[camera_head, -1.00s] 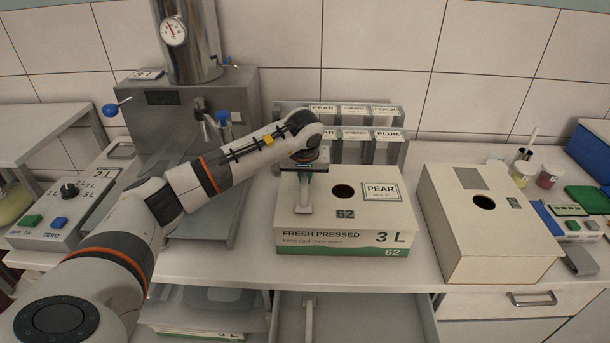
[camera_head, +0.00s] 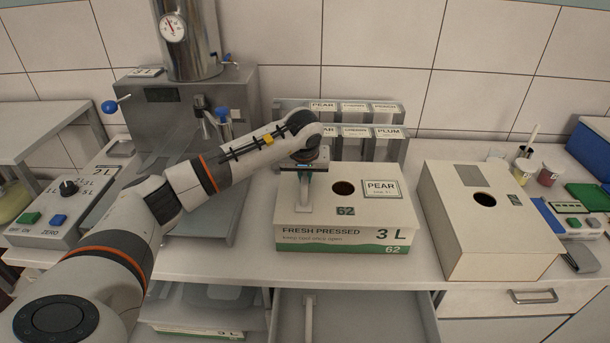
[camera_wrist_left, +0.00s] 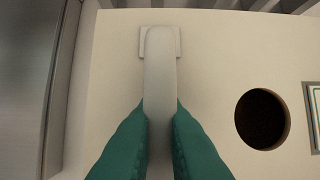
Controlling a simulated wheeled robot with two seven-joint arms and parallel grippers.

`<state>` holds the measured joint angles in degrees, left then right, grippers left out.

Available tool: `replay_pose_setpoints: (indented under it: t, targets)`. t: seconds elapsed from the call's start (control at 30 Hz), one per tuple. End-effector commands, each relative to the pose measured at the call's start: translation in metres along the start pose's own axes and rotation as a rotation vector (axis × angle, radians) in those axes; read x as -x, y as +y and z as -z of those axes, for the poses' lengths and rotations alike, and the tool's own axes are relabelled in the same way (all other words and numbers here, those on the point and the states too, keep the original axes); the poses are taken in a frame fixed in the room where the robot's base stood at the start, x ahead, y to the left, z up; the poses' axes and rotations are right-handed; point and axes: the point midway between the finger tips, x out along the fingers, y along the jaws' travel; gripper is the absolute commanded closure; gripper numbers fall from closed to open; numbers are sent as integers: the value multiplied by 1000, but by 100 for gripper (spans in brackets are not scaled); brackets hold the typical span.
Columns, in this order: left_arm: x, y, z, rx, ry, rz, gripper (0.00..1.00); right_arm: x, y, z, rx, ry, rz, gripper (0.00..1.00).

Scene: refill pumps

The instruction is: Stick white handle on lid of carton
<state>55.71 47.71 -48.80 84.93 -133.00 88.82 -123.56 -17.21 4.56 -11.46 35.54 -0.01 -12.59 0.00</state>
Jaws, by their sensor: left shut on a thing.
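A cream carton (camera_head: 347,222) marked 62 and 3 L stands at the middle of the counter, with a round hole and a PEAR label on its lid. My left gripper (camera_head: 304,193) is over the left part of this lid. In the left wrist view its green fingers (camera_wrist_left: 160,125) are shut on the white handle (camera_wrist_left: 160,75). The handle lies along the lid left of the hole (camera_wrist_left: 262,119), with its square end pad at or on the lid surface. The fingers hide the near end of the handle. My right gripper is not in view.
A second carton (camera_head: 488,222) with a hole stands to the right. A label rack (camera_head: 350,122) is close behind the first carton. A steel filling machine (camera_head: 180,120) stands left. An open drawer (camera_head: 355,318) is below the counter front.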

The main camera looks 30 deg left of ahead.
Motion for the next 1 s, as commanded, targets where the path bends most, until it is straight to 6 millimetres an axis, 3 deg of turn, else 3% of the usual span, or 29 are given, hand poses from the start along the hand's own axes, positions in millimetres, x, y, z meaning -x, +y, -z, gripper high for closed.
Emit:
replay_pose_setpoints:
  t: [0.27,0.3,0.43,0.77,1.0]
  targets:
    - [-2,0,2,-2,5,-3,100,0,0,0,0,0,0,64]
    - [-2,0,2,-2,6,-4,85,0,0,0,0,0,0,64]
    - [-2,0,2,-2,5,-3,64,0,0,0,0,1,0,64]
    - [2,0,1,-1,2,-1,64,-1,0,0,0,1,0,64]
    - [38,-1,0,-2,-2,2,64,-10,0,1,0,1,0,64]
